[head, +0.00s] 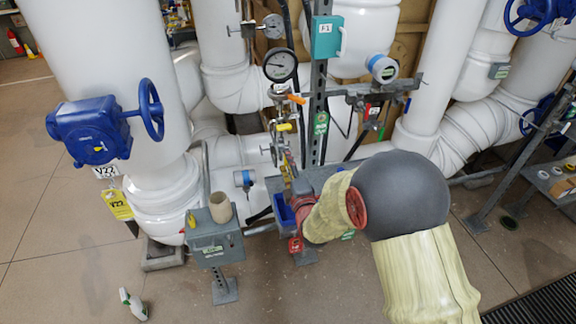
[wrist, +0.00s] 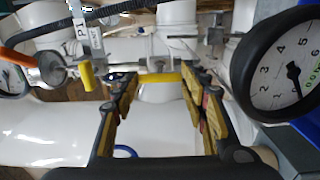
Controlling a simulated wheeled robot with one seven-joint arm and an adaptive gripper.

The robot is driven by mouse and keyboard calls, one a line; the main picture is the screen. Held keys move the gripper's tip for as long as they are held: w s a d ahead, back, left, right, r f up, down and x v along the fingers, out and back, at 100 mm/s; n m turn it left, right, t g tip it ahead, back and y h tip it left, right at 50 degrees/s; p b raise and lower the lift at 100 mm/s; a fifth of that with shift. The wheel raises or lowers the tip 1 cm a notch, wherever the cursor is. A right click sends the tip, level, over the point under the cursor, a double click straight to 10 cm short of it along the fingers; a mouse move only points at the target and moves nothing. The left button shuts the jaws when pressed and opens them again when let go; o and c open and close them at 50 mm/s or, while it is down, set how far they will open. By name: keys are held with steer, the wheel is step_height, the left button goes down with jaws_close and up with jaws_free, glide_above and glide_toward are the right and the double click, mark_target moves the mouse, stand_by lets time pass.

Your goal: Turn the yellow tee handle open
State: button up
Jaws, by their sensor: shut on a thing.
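The yellow tee handle (wrist: 160,78) is a short yellow bar lying level between my fingertips in the wrist view, on pipework with metal fittings. My gripper (wrist: 158,84) is shut on it, one yellow-and-black finger at each end of the bar. In the head view my sleeved arm reaches to the pipe stand, and the fingers are too small and crowded to make out. A yellow handle (head: 284,127) shows there on the vertical fittings; I cannot tell if it is the same one.
A round gauge (wrist: 292,68) is close on the right in the wrist view. A second yellow handle (wrist: 87,75) and an orange handle (wrist: 18,59) are on the left. In the head view a grey box stand (head: 214,240) with a cup (head: 220,207) stands left of my arm.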

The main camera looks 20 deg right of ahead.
stand_by(0.4)
steer(key=o, duration=1.2)
steer(key=shift+c, duration=0.2)
steer(key=shift+s, duration=0.1)
steer(key=s, duration=1.1)
steer(key=shift+s, duration=0.4)
